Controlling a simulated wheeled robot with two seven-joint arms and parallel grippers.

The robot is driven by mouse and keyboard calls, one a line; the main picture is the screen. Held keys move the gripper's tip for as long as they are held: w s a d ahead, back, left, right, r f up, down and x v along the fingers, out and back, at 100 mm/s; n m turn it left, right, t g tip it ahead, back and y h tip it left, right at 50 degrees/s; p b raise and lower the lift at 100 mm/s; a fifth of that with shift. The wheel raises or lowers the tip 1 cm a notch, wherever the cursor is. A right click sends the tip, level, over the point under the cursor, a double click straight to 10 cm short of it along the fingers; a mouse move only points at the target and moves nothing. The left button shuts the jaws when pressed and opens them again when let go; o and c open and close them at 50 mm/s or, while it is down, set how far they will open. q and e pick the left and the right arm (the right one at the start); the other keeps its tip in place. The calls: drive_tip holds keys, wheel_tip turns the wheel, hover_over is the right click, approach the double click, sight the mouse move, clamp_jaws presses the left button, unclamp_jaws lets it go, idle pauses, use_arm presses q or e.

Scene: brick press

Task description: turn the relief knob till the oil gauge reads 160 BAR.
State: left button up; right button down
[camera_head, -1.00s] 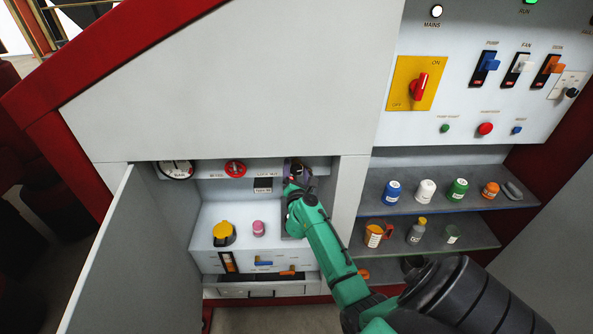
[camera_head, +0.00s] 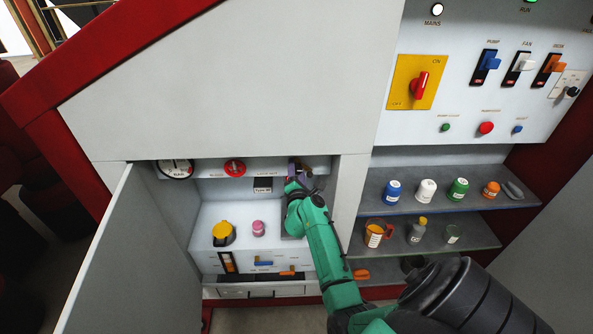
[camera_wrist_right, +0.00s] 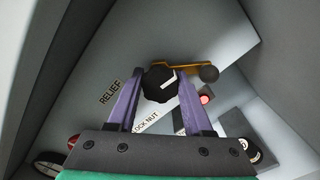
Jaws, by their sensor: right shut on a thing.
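The black relief knob (camera_wrist_right: 159,83) shows in the right wrist view with a white pointer mark, beside the label RELIEF. My right gripper (camera_wrist_right: 158,92) has its two purple fingers on either side of the knob and is shut on it. In the head view my right gripper (camera_head: 299,172) reaches into the open cabinet and hides the knob. The oil gauge (camera_head: 176,169) is a white dial at the cabinet's upper left. Its top is cut off by the panel edge and its reading is too small to tell. My left gripper is not in view.
A red knob (camera_head: 235,168) sits between gauge and gripper. A brass lever (camera_wrist_right: 190,66) with a dark ball end lies just beyond the relief knob. The open cabinet door (camera_head: 135,255) stands at left. A yellow-topped cap (camera_head: 223,233) and a pink cap (camera_head: 258,228) stand inside.

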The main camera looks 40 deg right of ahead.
drive_tip(key=shift+f+m, duration=0.1)
drive_tip(key=shift+m, duration=1.3)
drive_tip(key=shift+c, duration=1.5)
unclamp_jaws()
drive_tip(key=shift+a, duration=0.1)
